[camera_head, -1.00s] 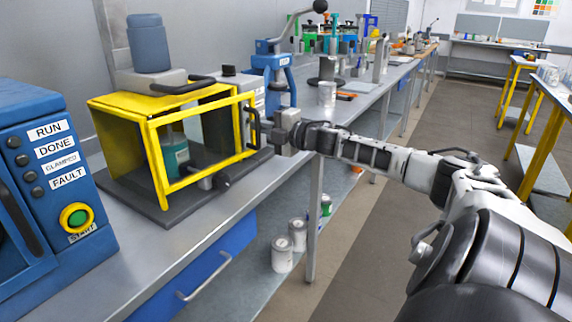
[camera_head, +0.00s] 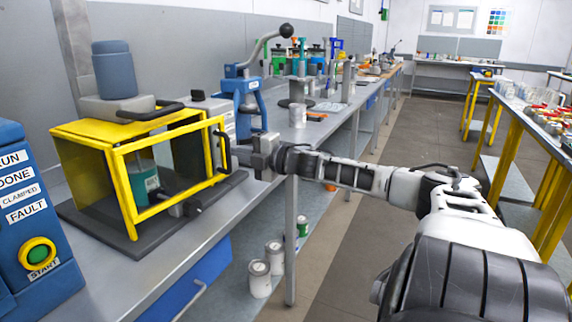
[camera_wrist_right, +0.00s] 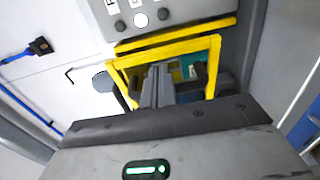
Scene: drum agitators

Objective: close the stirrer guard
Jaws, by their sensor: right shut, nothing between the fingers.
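The stirrer guard (camera_head: 127,195) is a yellow frame with see-through panels around a teal-labelled vessel (camera_head: 144,180). Its front frame looks slightly ajar, with a narrow gap at the upper right. A black handle (camera_head: 224,150) stands on its right edge. My right gripper (camera_head: 240,156) is shut and empty, just right of this handle; I cannot tell whether they touch. In the right wrist view my closed fingers (camera_wrist_right: 158,72) point at the yellow guard frame (camera_wrist_right: 165,45). My left gripper is not in view.
A blue control box (camera_head: 28,220) with a green start button stands at the left. A blue press (camera_head: 243,105) stands behind the guard on the steel bench. Paint cans (camera_head: 260,280) sit on the shelf below. The aisle floor at right is clear.

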